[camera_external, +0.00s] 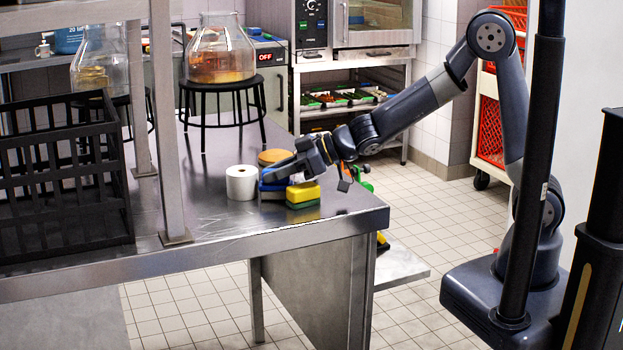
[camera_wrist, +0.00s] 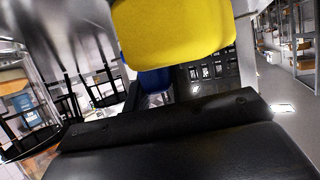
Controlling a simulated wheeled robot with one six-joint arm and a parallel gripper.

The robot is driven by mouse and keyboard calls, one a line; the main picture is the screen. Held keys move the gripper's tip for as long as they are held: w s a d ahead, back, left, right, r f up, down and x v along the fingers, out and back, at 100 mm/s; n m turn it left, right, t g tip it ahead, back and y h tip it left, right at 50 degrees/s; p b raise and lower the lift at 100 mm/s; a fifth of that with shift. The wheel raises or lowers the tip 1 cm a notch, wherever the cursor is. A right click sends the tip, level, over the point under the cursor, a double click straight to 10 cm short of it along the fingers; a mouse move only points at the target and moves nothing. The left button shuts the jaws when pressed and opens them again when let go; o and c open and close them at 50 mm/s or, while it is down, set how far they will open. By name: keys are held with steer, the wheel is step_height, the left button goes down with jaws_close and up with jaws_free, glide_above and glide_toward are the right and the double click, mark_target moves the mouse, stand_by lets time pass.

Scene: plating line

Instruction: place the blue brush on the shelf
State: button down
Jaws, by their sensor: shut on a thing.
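The blue brush (camera_external: 270,184) is a small blue shape at the fingertips of my gripper (camera_external: 277,174), low over the steel table. My gripper is shut on it, and the fingers hide part of it. In the wrist view, a blue patch (camera_wrist: 155,80) shows behind a large yellow block; its full shape is hidden. A steel shelf (camera_external: 60,18) on uprights crosses the top left of the external view, above the table.
A yellow and green sponge (camera_external: 303,195) sits just right of the fingers, a white roll (camera_external: 241,182) to their left and an orange-brown round thing (camera_external: 274,157) behind. A black crate (camera_external: 62,185) and a glass vessel on a stool (camera_external: 220,122) stand farther left. The table's front right corner is clear.

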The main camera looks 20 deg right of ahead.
steer(key=shift+f+b, duration=0.15)
steer(key=shift+b, duration=0.15)
steer(key=c, duration=1.2)
jaws_free()
steer(key=shift+r+p, duration=0.2)
steer(key=shift+p, duration=0.15)
steer(key=b+v, duration=0.1)
steer(key=v, duration=1)
steer(key=shift+d, duration=0.15)
steer(key=shift+o, duration=1.4)
steer(key=shift+s+d+r, duration=0.1)
steer(key=shift+s+d, duration=0.1)
steer(key=shift+d, duration=0.1)
